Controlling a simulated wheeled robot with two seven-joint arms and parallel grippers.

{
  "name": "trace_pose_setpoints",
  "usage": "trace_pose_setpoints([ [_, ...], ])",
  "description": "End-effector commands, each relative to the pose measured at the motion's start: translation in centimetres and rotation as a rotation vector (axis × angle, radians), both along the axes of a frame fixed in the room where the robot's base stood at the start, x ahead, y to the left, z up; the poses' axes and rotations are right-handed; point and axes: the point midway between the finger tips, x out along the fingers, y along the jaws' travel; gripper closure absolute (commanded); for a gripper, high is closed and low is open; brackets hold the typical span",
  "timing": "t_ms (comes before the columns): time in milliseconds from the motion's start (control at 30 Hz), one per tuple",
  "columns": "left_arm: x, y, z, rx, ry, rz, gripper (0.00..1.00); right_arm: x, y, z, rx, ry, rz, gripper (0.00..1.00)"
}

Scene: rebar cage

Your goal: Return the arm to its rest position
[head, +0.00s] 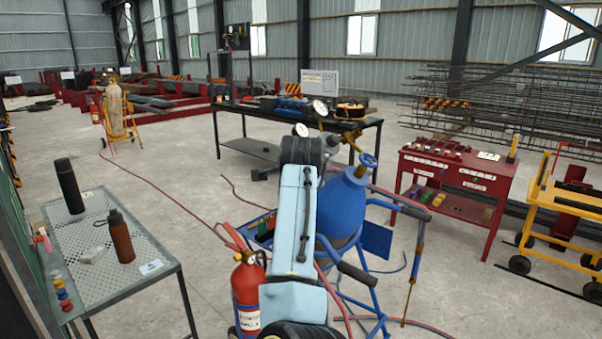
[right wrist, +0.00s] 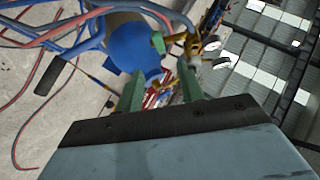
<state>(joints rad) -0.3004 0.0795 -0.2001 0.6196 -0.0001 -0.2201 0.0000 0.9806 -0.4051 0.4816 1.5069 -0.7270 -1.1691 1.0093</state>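My right arm, light blue with black joints, reaches from the bottom middle of the head view up and away from me. Its far end overlaps the left side of the blue gas cylinder (head: 342,208), and its gripper is hidden there. In the right wrist view my right gripper (right wrist: 161,78) shows two green fingers set apart, with no object clearly held between them. Beyond them are the blue cylinder (right wrist: 128,48) and brass valve fittings (right wrist: 193,46); whether the fingers touch these I cannot tell. My left gripper is in neither view.
A red fire extinguisher (head: 247,292) stands close left of my arm. A perforated table (head: 95,225) with two bottles is at left. A dark workbench (head: 262,112) stands behind, with a red cabinet (head: 458,183) and yellow cart (head: 572,203) at right. Hoses cross the floor.

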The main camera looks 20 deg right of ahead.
Motion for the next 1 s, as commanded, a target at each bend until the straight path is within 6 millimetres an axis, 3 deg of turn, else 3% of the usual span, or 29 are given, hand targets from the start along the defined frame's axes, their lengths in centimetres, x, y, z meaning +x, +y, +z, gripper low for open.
trace_pose_setpoints([
  [333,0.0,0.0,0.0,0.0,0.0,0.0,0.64,0.1,0.0,-0.3,-0.006,0.004,0.004,0.62],
  [467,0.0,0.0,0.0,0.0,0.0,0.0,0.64,0.7,0.7,-3.9,-0.067,0.054,0.061,0.62],
  [567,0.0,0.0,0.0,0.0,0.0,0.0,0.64,1.2,1.9,-9.8,-0.165,0.132,0.161,0.62],
  [733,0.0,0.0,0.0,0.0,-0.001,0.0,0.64,0.0,4.4,-22.5,-0.332,0.281,0.378,0.62],
  [867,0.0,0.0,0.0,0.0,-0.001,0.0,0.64,-3.1,6.0,-31.9,-0.423,0.385,0.537,0.62],
  [1000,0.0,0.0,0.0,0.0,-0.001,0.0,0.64,-8.2,7.3,-41.3,-0.492,0.49,0.699,0.62],
])
